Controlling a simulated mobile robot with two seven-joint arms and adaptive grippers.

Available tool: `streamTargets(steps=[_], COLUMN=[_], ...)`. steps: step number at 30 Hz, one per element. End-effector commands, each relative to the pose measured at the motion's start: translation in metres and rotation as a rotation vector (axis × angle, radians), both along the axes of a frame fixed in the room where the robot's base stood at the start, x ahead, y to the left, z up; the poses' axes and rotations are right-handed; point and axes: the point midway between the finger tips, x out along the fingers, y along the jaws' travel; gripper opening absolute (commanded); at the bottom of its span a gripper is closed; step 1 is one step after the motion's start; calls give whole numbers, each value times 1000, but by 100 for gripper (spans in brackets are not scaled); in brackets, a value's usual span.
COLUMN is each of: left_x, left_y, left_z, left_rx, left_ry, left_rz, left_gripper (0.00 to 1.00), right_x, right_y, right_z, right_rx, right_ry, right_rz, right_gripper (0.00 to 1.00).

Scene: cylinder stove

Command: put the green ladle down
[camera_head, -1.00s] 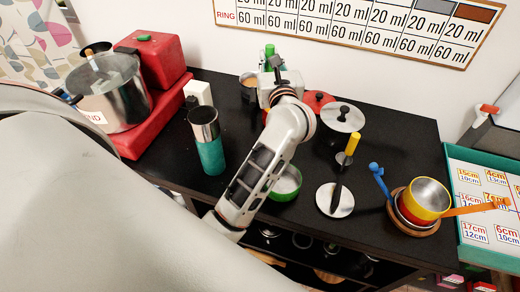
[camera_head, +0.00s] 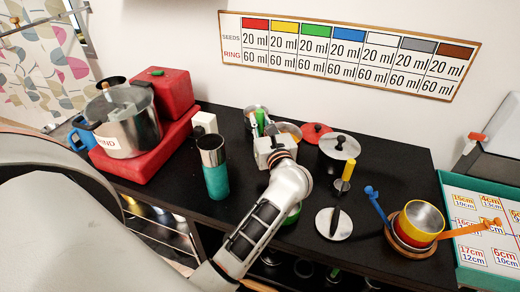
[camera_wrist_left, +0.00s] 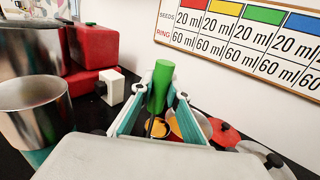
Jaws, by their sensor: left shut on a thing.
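The green ladle (camera_wrist_left: 160,85) shows as a thick green handle standing up between the fingers of my left gripper (camera_wrist_left: 160,97) in the left wrist view. The gripper is shut on it. In the head view the left gripper (camera_head: 265,130) is over the back middle of the black table (camera_head: 390,165), with the green handle's top (camera_head: 259,117) just showing. The ladle's lower end is hidden, so I cannot tell whether it touches anything. My right gripper is not in view.
A teal flask (camera_head: 215,178) and white block (camera_head: 204,121) stand left of the gripper. A red lid (camera_head: 314,130) and silver lid (camera_head: 339,148) lie to the right. Stacked coloured pans (camera_head: 423,216) are farther right. A steel pot (camera_head: 130,130) sits on a red block at left.

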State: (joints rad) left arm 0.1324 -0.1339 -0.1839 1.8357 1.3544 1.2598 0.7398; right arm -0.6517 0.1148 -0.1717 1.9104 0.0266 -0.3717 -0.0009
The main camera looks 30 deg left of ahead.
Motion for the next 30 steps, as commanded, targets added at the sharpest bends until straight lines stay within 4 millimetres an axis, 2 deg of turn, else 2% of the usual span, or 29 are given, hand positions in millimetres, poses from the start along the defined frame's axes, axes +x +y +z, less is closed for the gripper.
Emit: streamTargets(steps=[3, 7, 16, 24, 30], left_x=[0, 0, 0, 0, 0], left_y=[0, 0, 0, 0, 0], left_z=[-30, -53, -69, -105, -104], left_rx=[3, 1, 1, 1, 0], left_ry=[4, 0, -2, 0, -1], left_rz=[0, -1, 0, 0, 0], left_gripper=[0, 0, 0, 0, 0], right_x=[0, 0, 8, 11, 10], right_y=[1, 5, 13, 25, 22], right_z=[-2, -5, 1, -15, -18], right_rx=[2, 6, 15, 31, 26], right_ry=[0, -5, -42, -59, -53], right_rz=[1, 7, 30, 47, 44], right_gripper=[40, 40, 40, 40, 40])
